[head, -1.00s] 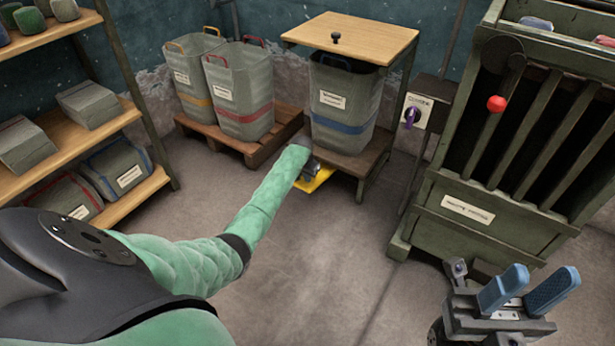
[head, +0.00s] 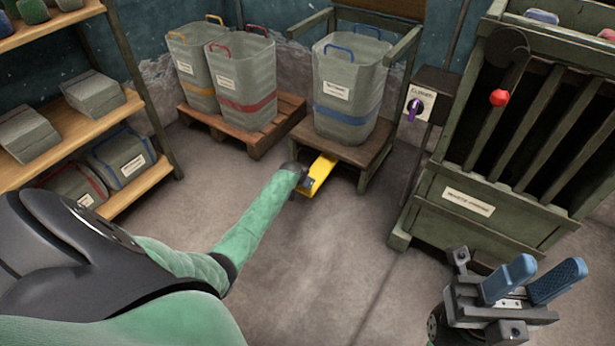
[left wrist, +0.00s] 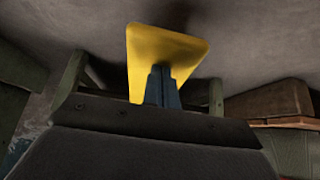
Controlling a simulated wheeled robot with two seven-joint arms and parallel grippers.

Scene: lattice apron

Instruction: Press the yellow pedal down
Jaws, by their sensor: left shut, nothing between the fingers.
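The yellow pedal (head: 321,171) sticks out at floor level from the front of the wooden stand (head: 352,152). It also shows in the left wrist view (left wrist: 150,45) as a flat yellow plate. My left gripper (left wrist: 160,72) is shut and empty, its blue fingertips overlapping the pedal; I cannot tell how firmly they touch. In the head view my left forearm and wrist hide most of that gripper. The stand's wooden lid (head: 385,8) is up at the back, above an open grey bin with a blue band (head: 345,95). My right gripper (head: 530,275) is open and empty, away from the pedal.
Grey bins with a red band (head: 243,100) and a yellow band stand on a pallet (head: 255,145) to the left. A shelf (head: 130,190) is at far left. A switch post (head: 428,105) and a green slatted cabinet (head: 470,225) stand right. The middle floor is clear.

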